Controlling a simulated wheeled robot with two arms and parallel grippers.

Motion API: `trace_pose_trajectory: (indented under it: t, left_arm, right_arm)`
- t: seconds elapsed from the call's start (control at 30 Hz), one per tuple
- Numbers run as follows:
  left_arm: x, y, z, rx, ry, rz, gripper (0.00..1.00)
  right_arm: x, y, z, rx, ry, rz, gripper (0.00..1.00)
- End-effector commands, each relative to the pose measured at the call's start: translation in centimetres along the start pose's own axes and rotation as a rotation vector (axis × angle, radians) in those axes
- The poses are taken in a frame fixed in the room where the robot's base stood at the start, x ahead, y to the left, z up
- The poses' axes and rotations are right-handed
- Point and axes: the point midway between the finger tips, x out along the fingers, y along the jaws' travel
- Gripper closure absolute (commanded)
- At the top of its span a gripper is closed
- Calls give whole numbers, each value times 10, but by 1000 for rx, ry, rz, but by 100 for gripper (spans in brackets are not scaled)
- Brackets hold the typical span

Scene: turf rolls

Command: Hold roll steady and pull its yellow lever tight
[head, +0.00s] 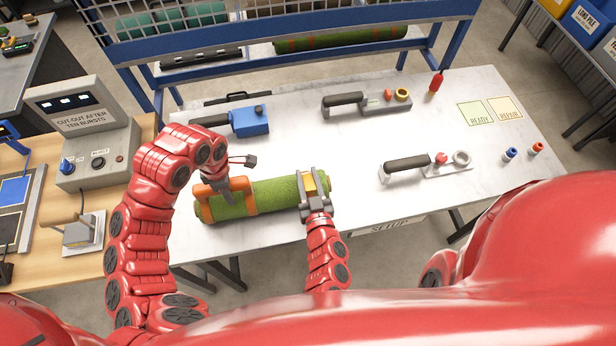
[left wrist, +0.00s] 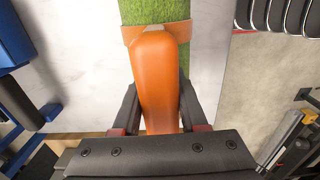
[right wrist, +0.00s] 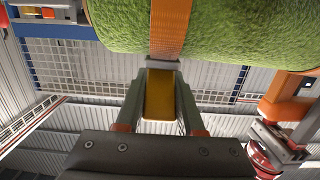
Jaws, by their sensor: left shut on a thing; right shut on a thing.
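A green turf roll (head: 270,195) lies on the white table, with orange bands around it. My left gripper (head: 218,186) is at the roll's left end. In the left wrist view its fingers are shut on the orange handle (left wrist: 155,75), which stands on a band around the turf (left wrist: 155,10). My right gripper (head: 312,192) is at the roll's right end. In the right wrist view its fingers are shut on the yellow lever (right wrist: 160,95), beside the orange strap (right wrist: 170,30) that circles the roll. My grippers hide parts of the handle and lever in the head view.
The white table (head: 300,120) also bears a blue-bodied tool (head: 248,121), two grey tools with black handles (head: 365,103) (head: 425,165), a red bottle (head: 435,83) and two small coloured pegs. A grey control box (head: 90,130) stands left.

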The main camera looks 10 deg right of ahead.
Motion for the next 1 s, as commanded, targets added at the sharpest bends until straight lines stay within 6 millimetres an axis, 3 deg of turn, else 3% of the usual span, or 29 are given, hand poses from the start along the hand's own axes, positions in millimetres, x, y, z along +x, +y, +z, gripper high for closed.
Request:
trace_pose_trajectory:
  t: [0.3,0.33,0.5,0.83,1.0]
  left_arm:
    - [4,-2,-2,-2,4,-7,100]
    - [4,-2,-2,-2,4,-7,100]
    - [4,-2,-2,-2,4,-6,100]
    - [4,-2,-2,-2,4,-7,100]
    - [4,-2,-2,-2,4,-7,100]
  right_arm:
    - [0,1,1,1,-8,4,100]
    - [0,1,1,1,-8,4,61]
    - [0,1,2,1,-8,3,32]
    - [-2,0,2,1,-8,2,32]
    - [-16,-1,3,4,-11,0,32]
